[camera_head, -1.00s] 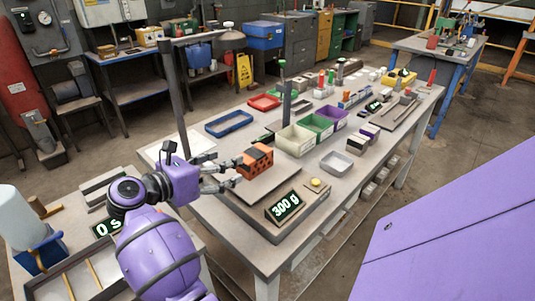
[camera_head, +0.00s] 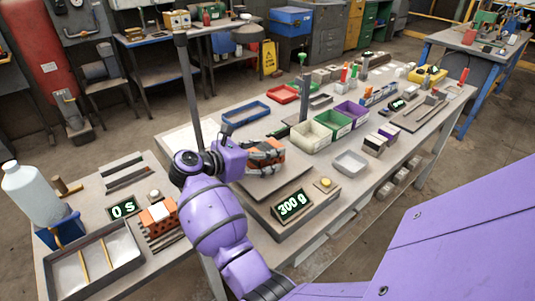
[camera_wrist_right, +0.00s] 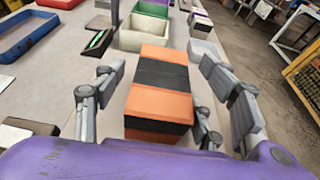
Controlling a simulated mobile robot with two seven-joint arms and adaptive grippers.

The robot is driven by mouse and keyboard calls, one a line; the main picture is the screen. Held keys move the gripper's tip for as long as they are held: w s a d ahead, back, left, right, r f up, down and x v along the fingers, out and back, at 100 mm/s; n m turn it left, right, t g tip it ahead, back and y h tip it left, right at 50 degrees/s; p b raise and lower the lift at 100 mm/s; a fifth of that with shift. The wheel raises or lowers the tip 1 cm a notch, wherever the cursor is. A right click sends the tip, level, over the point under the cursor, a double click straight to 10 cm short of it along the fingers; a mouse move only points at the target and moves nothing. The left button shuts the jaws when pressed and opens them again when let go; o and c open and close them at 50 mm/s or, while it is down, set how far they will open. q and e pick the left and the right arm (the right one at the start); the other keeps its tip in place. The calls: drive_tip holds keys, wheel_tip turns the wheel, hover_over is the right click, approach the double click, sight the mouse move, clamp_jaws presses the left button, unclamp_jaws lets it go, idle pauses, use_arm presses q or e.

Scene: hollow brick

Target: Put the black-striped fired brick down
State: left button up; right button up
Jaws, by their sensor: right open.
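The black-striped fired brick (camera_wrist_right: 160,100) is orange with a wide black band across its middle. It rests on the plate of the scale, whose display (camera_head: 293,205) reads 300 g. In the head view the brick (camera_head: 270,163) is partly hidden by my right gripper (camera_head: 264,152). In the right wrist view my right gripper (camera_wrist_right: 163,82) is open, with one finger on each side of the brick and gaps between. My left gripper is not in view.
White, green and purple bins (camera_head: 312,137) stand just beyond the scale. A grey tray (camera_head: 349,161) lies to its right, and a dark post (camera_head: 193,90) rises beside it. On the left table are a timer (camera_head: 123,208) reading 0 s and another orange brick (camera_head: 160,227).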

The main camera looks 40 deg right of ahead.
drive_tip(key=shift+d+f, duration=0.15)
drive_tip(key=shift+d, duration=0.1)
drive_tip(key=c, duration=1.6)
drive_tip(key=shift+c, duration=0.2)
